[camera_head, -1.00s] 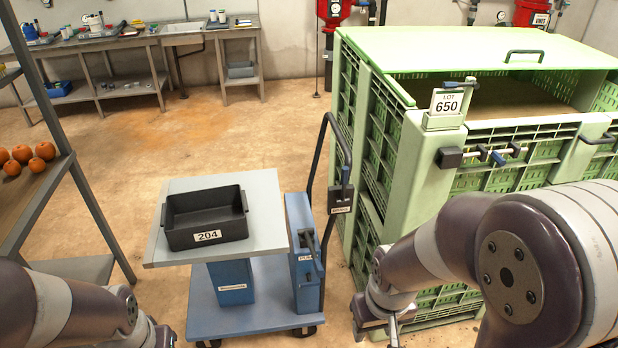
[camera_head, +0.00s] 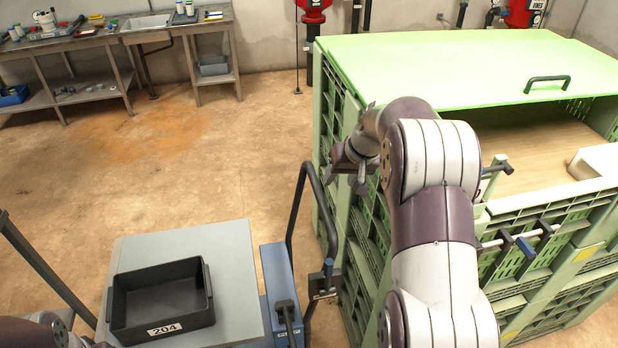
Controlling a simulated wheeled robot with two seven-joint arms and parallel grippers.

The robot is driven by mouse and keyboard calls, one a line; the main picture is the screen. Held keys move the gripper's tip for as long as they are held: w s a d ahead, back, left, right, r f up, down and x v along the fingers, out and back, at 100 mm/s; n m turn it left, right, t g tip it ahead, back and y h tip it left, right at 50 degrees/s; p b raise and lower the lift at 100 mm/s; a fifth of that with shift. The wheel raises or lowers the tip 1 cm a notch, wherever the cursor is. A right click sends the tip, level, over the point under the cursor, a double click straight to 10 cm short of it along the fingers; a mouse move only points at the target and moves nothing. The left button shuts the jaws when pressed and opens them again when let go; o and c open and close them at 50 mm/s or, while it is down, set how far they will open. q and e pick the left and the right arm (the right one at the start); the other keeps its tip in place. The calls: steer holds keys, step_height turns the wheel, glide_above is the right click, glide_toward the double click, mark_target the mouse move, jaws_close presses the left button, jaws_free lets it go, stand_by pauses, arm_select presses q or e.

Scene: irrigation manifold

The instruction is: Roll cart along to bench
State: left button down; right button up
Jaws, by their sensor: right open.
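The cart has a grey top (camera_head: 230,255), a blue column (camera_head: 277,285) and a black looped push handle (camera_head: 297,200). It stands at the lower middle, left of the green crate. A black bin labelled 204 (camera_head: 160,300) sits on its top. My right gripper (camera_head: 343,180) is open and empty, just right of the upper handle loop; I cannot tell if they touch. The bench (camera_head: 100,42) stands against the back wall at the upper left. Part of my left arm shows at the bottom left; its gripper is out of view. The cart's base is mostly cut off.
A large green slatted crate (camera_head: 420,65) with a partly open top fills the right side, close to the handle. A dark shelf post (camera_head: 45,262) stands at the left edge. The concrete floor (camera_head: 150,180) between cart and bench is clear.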

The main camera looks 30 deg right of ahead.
mark_target(325, 205)
steer(key=x, duration=0.3)
steer(key=s+p+x, duration=0.1)
steer(key=x, duration=0.2)
steer(key=a+p+x, duration=0.1)
steer(key=x, duration=0.2)
steer(key=shift+s+f, duration=0.1)
steer(key=shift+f, duration=0.6)
steer(key=shift+s+a+f+p, duration=0.15)
steer(key=shift+a+f+p, duration=0.15)
steer(key=shift+p, duration=0.05)
steer(key=shift+w+d+f, duration=0.1)
steer(key=shift+w+f, duration=0.1)
arm_select(q)
steer(key=s+r, duration=0.2)
steer(key=r, duration=0.1)
steer(key=shift+a, duration=0.4)
arm_select(e)
jaws_close()
